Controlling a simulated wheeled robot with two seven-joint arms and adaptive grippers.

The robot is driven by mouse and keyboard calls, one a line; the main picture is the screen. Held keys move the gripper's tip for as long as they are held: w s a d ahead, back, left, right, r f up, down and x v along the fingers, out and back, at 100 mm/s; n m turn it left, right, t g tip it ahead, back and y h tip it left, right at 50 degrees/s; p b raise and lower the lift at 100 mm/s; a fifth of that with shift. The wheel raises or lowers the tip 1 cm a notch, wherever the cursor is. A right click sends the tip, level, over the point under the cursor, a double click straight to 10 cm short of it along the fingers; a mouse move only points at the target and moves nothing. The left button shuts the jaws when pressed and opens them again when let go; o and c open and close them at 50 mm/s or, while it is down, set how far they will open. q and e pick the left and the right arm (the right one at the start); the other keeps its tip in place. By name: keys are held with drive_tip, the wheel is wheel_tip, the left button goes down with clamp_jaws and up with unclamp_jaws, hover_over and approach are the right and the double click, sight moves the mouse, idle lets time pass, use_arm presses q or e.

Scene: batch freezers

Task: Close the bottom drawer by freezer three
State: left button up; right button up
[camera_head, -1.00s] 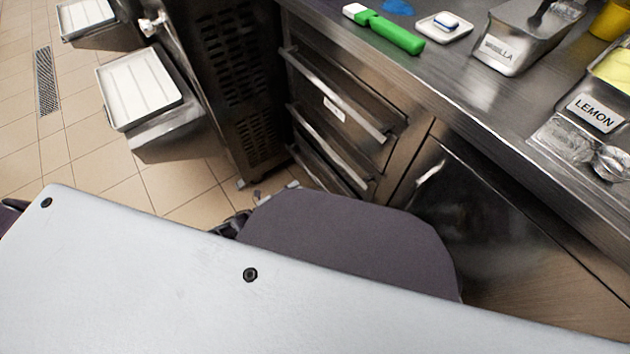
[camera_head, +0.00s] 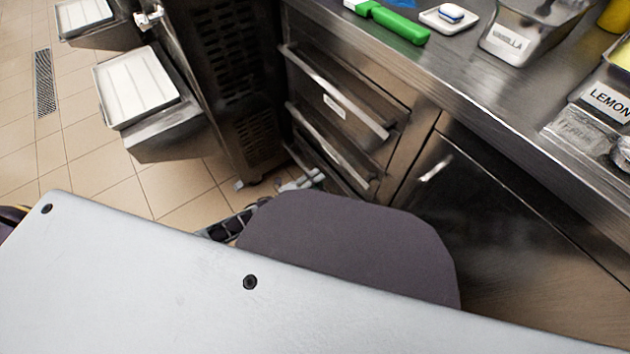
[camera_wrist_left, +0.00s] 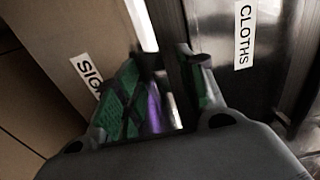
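A stack of steel drawers with long bar handles stands under the counter in the head view. The bottom drawer (camera_head: 338,176) shows only in part, low behind the grey cover of my body; I cannot tell how far out it is. My left gripper (camera_head: 304,181) is low beside the bottom drawer, with just its light fingertips and some dark links showing. In the left wrist view the two green-padded fingers (camera_wrist_left: 162,58) are apart. Drawer fronts labelled "SIG…" (camera_wrist_left: 88,76) and "CLOTHS" (camera_wrist_left: 244,35) lie ahead of it. Contact cannot be told. My right gripper is out of view.
A dark vented freezer (camera_head: 235,85) stands left of the drawers. A white tray on a shelf (camera_head: 138,88) juts out further left. The steel counter (camera_head: 470,85) above holds a green-handled tool (camera_head: 400,24) and tubs. Tiled floor (camera_head: 110,175) is clear at left.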

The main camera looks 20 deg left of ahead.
use_arm(q)
clamp_jaws()
drive_tip(key=shift+w, duration=0.1)
idle(0.3)
drive_tip(key=b+x, duration=0.1)
drive_tip(key=x, duration=0.1)
drive_tip(key=shift+w+d, duration=0.3)
unclamp_jaws()
drive_tip(key=shift+w+d, duration=0.1)
drive_tip(key=v, duration=1.2)
idle(0.8)
idle(0.6)
